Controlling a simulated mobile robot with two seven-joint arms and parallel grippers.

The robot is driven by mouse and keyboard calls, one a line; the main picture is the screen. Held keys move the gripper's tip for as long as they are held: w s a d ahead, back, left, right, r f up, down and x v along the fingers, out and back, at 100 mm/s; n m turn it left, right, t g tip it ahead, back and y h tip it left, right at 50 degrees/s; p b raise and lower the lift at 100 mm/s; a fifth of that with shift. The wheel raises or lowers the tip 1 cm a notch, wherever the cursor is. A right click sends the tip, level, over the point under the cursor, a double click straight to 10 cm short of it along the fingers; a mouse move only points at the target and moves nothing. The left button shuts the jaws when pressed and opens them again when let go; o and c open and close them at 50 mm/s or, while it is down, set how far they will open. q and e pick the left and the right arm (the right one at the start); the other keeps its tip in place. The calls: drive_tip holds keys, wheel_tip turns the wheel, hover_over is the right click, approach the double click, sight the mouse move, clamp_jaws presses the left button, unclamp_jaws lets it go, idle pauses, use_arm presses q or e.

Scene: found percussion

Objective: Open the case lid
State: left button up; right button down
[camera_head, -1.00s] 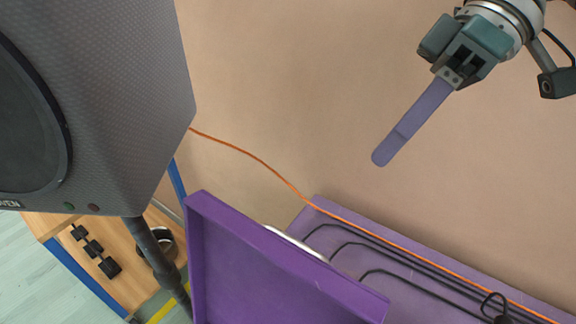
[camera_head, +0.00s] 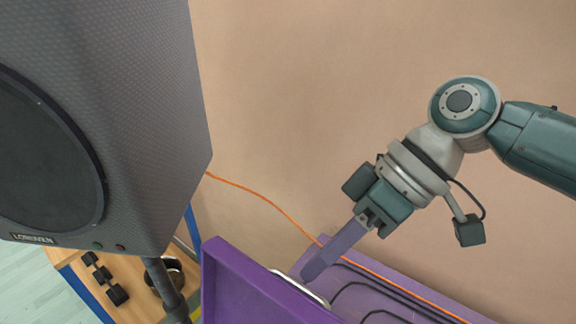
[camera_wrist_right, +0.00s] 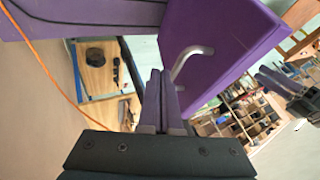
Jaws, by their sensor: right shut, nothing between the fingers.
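The purple case lid (camera_head: 255,292) shows at the bottom of the head view. It stands raised and tilted, its rimmed side towards the head camera. A silver handle (camera_head: 302,290) shows just past its upper edge. In the right wrist view the lid (camera_wrist_right: 215,40) shows its flat face with the bent handle (camera_wrist_right: 190,62). My right gripper (camera_head: 312,272) has long purple fingers and is shut and empty. Its tips are close to the handle in the head view; I cannot tell if they touch. The wrist view shows the fingers (camera_wrist_right: 162,78) left of and below the handle.
A large grey speaker (camera_head: 110,120) on a black stand fills the left. A purple surface with black cables (camera_head: 385,290) and an orange cable (camera_head: 265,198) lies behind the lid. A wooden bench (camera_head: 135,300) stands lower left. A cluttered shelf (camera_wrist_right: 245,115) shows in the wrist view.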

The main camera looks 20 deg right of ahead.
sight(287, 289)
drive_tip(key=shift+s+a, duration=0.1)
drive_tip(key=shift+a, duration=0.05)
drive_tip(key=shift+t+h, duration=0.4)
drive_tip(key=shift+h, duration=0.1)
drive_tip(key=s+a+r+p, duration=0.1)
drive_tip(key=p, duration=0.1)
drive_tip(key=s+a+p, duration=0.1)
drive_tip(key=p, duration=0.1)
drive_tip(key=s+a+r+p, duration=0.1)
drive_tip(key=p, duration=0.2)
drive_tip(key=shift+a+r, duration=0.3)
drive_tip(key=shift+a, duration=0.1)
drive_tip(key=shift+d, duration=0.1)
